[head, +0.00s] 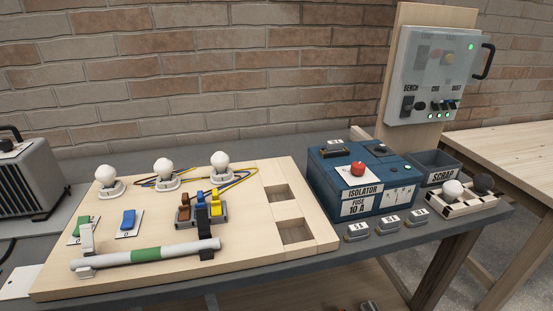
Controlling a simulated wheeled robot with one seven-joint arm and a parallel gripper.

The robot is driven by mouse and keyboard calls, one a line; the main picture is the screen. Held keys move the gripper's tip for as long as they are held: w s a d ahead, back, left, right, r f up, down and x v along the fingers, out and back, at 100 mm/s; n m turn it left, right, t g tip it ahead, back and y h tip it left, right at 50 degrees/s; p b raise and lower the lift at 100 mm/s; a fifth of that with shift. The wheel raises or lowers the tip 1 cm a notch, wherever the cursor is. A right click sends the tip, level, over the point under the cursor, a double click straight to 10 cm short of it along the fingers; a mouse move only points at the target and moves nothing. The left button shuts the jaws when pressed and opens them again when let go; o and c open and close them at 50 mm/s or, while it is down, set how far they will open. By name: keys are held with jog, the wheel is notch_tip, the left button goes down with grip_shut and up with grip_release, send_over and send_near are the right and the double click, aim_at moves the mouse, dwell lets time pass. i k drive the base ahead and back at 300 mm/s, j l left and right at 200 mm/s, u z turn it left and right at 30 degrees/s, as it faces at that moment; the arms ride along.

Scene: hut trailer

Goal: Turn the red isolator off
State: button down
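The red isolator (358,169) is a small red rotary knob on a pale plate. It sits on the sloped top of a blue box (322,187) labelled "ISOLATOR" and "FUSE 10 A", right of centre in the head view. The knob stands clear with nothing touching it. Its exact turned position is too small to tell. My gripper and arm do not show in this view.
Left of the box lies a wooden board (150,270) with bulbs, levers and a striped tube. Several small labelled blocks (388,224) stand in front of the box. A scrap bin (437,163) and bulb tray (462,204) are to its right. A grey panel (433,75) stands behind.

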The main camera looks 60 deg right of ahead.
aim_at(357, 168)
jog(key=k+l+u, duration=0.25)
jog(key=k+l, duration=0.45)
jog(key=l, duration=0.3)
jog(key=k+l+u, duration=0.25)
jog(key=k+l, duration=0.5)
jog(key=l, duration=0.15)
